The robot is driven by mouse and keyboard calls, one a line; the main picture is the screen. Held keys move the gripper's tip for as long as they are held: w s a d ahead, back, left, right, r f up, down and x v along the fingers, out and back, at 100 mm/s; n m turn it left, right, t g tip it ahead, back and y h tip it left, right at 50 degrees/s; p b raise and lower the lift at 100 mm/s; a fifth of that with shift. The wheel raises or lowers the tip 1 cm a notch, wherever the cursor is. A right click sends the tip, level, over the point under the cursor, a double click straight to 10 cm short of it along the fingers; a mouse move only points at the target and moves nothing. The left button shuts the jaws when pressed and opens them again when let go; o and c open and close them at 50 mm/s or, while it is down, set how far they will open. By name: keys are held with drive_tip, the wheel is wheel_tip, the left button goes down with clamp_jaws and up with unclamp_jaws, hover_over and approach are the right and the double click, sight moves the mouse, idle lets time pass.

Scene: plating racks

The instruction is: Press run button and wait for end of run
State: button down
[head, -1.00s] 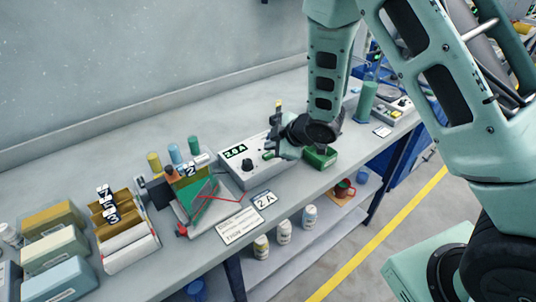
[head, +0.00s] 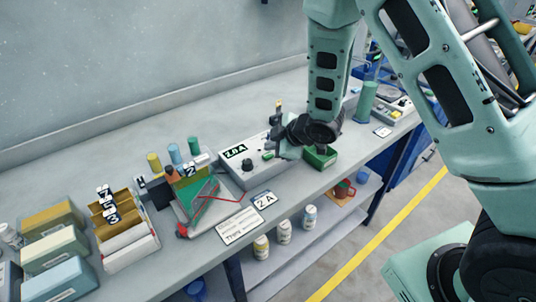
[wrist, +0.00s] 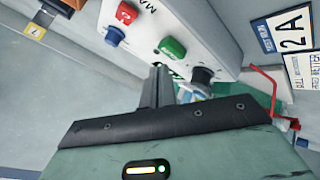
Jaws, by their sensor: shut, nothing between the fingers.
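The grey power supply box (head: 238,172) stands on the bench with a display reading about 2.0 A and a round knob (head: 247,165). In the wrist view its face carries a green button (wrist: 172,48), a red part (wrist: 127,13), a blue part (wrist: 114,36) and a black knob (wrist: 203,75). My gripper (head: 270,148) is shut and empty over the right part of the box. In the wrist view its fingertips (wrist: 160,70) are close beside the green button; I cannot tell whether they touch it.
A clear tank with a green panel (head: 200,190) and red leads (head: 225,195) stands left of the box. A green tray (head: 320,157) is right of my gripper. Card racks (head: 122,240), boxes and coloured bottles fill the left. The bench behind the box is clear.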

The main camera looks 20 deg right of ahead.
idle(0.3)
drive_tip(key=shift+f+b, duration=0.45)
drive_tip(key=shift+f+b, duration=0.45)
drive_tip(key=shift+f, duration=0.05)
idle(0.7)
drive_tip(key=shift+r, duration=0.1)
drive_tip(key=shift+r+p, duration=0.65)
drive_tip(key=shift+r, duration=0.15)
wheel_tip(320, 180, up, 5)
drive_tip(key=p, duration=0.3)
drive_tip(key=shift+p, duration=0.35)
idle(0.6)
